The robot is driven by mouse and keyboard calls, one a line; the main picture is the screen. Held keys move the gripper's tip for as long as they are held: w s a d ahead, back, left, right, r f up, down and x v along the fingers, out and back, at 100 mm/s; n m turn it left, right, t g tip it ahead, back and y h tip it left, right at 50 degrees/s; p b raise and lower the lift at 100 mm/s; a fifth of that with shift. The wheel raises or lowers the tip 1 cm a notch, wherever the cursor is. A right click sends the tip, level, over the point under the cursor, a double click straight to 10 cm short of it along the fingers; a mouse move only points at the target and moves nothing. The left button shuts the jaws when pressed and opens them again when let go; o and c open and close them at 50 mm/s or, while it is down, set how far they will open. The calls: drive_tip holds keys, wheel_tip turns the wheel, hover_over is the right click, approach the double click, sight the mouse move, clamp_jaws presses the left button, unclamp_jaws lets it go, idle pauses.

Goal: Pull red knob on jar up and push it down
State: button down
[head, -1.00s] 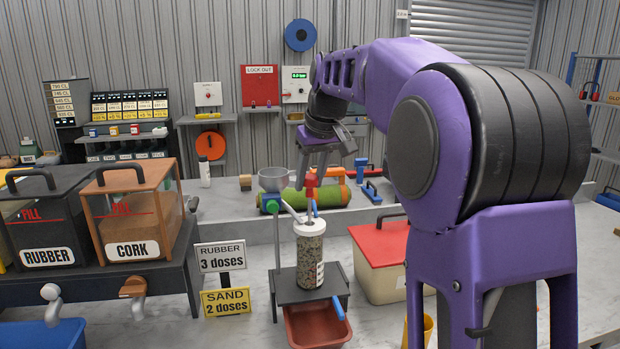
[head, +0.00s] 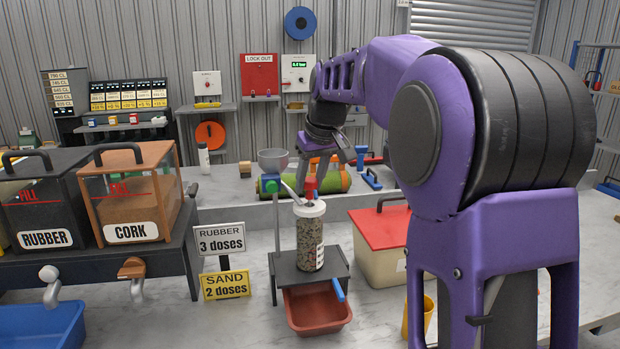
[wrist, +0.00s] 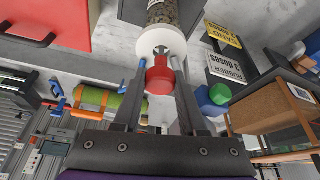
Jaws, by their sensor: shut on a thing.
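A clear jar (head: 310,243) of speckled granules with a white lid (head: 309,209) stands upright on a small dark stand. Its red knob (head: 309,186) sits low, just above the lid. In the wrist view the red knob (wrist: 159,77) is between the two fingers of my gripper (wrist: 160,66), which are shut on it. The white lid (wrist: 161,42) lies just beyond the fingertips. In the head view my gripper comes down onto the knob from above and behind, and its fingertips are partly hidden.
A funnel (head: 273,158) on a post stands close left of the jar. A red tray (head: 318,312) is under the stand. A red-lidded box (head: 382,228) stands to the right. RUBBER and CORK bins (head: 135,195) are at left. A green roll (head: 330,182) lies behind.

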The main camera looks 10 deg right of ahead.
drive_tip(key=shift+c, duration=2.3)
unclamp_jaws()
drive_tip(key=shift+f, duration=0.25)
drive_tip(key=shift+r, duration=0.15)
drive_tip(key=p+v, duration=0.3)
drive_tip(key=v, duration=1.4)
drive_tip(key=shift+p, duration=0.3)
drive_tip(key=shift+r, duration=0.1)
